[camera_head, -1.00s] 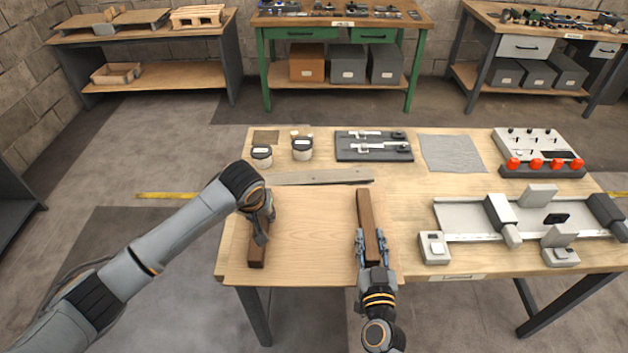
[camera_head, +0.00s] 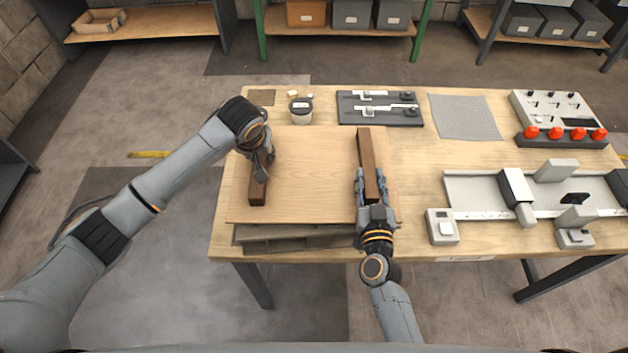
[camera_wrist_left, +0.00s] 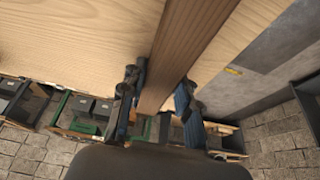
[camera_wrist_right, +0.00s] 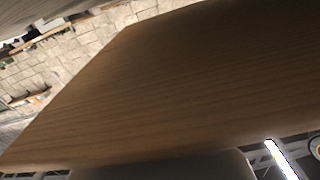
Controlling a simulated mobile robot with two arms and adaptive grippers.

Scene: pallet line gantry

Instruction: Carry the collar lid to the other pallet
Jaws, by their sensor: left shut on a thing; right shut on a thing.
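The collar lid (camera_head: 312,170) is a pale wooden board with two dark brown battens on top. My left gripper (camera_head: 263,165) is shut on the left batten (camera_head: 258,191); the left wrist view shows its fingers on both sides of this batten (camera_wrist_left: 185,50). My right gripper (camera_head: 371,188) is shut on the right batten (camera_head: 366,150), whose brown wood (camera_wrist_right: 180,80) fills most of the right wrist view. The lid looks roughly level over the table's left part. Grey timber (camera_head: 290,241) shows below its near edge; the rest is hidden, and I cannot tell any gap.
A lidded jar (camera_head: 300,110) stands close behind the lid. A dark tray with metal tools (camera_head: 380,108) and a grey mat (camera_head: 465,117) lie at the back. A rail fixture (camera_head: 470,195) and a control box with red knobs (camera_head: 560,118) occupy the right of the table (camera_head: 430,165).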

